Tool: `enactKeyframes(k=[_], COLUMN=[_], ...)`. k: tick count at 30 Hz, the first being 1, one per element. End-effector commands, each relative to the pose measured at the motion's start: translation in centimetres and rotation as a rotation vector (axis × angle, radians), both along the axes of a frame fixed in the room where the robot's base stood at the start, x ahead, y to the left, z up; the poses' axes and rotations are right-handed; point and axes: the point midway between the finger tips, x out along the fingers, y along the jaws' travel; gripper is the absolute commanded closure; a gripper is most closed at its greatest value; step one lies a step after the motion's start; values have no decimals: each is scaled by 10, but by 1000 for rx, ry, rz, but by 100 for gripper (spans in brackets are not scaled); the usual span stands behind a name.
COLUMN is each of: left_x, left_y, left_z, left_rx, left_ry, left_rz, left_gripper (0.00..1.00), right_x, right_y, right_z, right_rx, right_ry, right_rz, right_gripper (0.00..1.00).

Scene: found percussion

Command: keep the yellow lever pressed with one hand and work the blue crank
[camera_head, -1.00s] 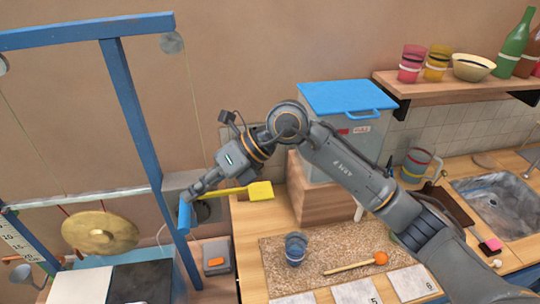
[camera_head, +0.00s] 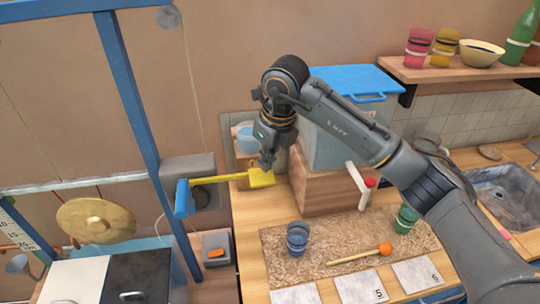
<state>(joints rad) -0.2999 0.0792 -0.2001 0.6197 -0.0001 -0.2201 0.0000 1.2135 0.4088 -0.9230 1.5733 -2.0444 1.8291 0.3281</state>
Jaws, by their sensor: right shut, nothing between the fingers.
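The yellow lever (camera_head: 222,180) sticks out to the right from a grey wall box (camera_head: 203,167) and ends in a flat yellow paddle. The blue crank (camera_head: 184,198) appears as an upright blue handle at the lever's left end, in front of the box. My right gripper (camera_head: 267,164) is shut and empty, pointing down at the paddle. Its fingertips are at the paddle's upper edge; I cannot tell whether they touch it. My right arm reaches in from the lower right. My left gripper is not in view.
A blue post (camera_head: 135,110) stands left of the crank, with a brass gong (camera_head: 96,220) beyond it. A blue-lidded container (camera_head: 345,80) stands on a wooden block behind my arm.

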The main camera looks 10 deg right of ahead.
Motion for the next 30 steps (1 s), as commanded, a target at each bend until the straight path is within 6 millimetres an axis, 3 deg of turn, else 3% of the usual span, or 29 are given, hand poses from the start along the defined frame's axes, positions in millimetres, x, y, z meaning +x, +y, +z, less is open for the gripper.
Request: enactKeyframes(k=[2,14,30], left_x=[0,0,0], left_y=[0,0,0], left_z=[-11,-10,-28], left_rx=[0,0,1], left_ry=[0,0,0], left_rz=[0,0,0], left_gripper=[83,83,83], right_x=[2,2,2], right_y=[1,2,2], right_z=[-11,-11,-32], right_rx=[0,2,1], right_ry=[-1,-1,-1], right_rz=[1,2,2], right_gripper=[100,100,100])
